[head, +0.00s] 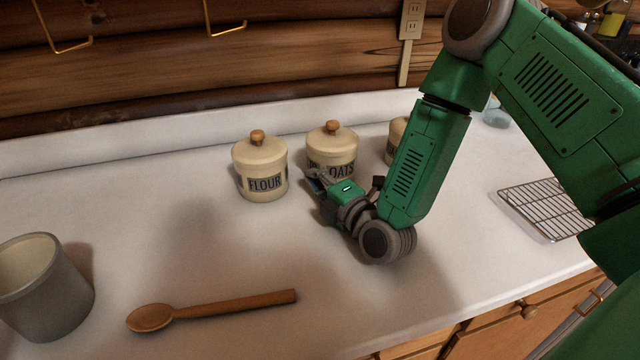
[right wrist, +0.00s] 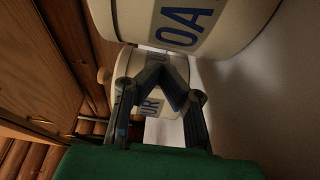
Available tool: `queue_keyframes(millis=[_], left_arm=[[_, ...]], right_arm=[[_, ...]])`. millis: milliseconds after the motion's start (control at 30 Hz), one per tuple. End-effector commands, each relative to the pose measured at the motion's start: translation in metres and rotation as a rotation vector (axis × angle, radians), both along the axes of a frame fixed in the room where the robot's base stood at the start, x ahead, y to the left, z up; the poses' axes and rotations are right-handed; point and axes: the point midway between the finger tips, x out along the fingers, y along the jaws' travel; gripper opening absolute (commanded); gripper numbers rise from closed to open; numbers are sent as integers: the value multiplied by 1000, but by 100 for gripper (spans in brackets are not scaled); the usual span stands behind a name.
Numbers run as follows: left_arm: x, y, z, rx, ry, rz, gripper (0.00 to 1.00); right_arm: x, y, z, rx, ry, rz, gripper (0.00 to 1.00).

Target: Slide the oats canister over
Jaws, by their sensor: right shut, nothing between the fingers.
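The oats canister (head: 331,143) is cream with a wooden knob lid and a dark "OATS" label. It stands upright at the back of the counter, between the flour canister (head: 260,167) and a third, partly hidden canister (head: 397,137). My right gripper (head: 312,175) is shut and empty in front of the oats canister's lower left side, pointing toward the flour canister. In the right wrist view the oats canister (right wrist: 195,25) is close alongside the shut fingers (right wrist: 160,60), and the flour canister (right wrist: 150,75) lies beyond them. I cannot tell whether the fingers touch either one. My left gripper is not in view.
A wooden spoon (head: 215,308) lies on the white counter (head: 120,215) in front. A grey crock (head: 45,290) stands at the left. A wire rack (head: 548,208) lies at the right. The counter left of the flour canister is clear.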

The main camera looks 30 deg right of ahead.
Motion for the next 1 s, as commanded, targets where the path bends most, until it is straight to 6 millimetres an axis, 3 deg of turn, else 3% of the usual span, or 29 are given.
queue_keyframes(millis=[100,333,667,1000], left_arm=[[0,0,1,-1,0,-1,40],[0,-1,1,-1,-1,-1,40],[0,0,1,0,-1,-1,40],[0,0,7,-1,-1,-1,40]], right_arm=[[20,-1,0,0,-1,-3,0],[39,6,1,-2,0,-1,0],[40,6,1,-3,1,0,0],[34,-22,1,-3,0,-1,0]])
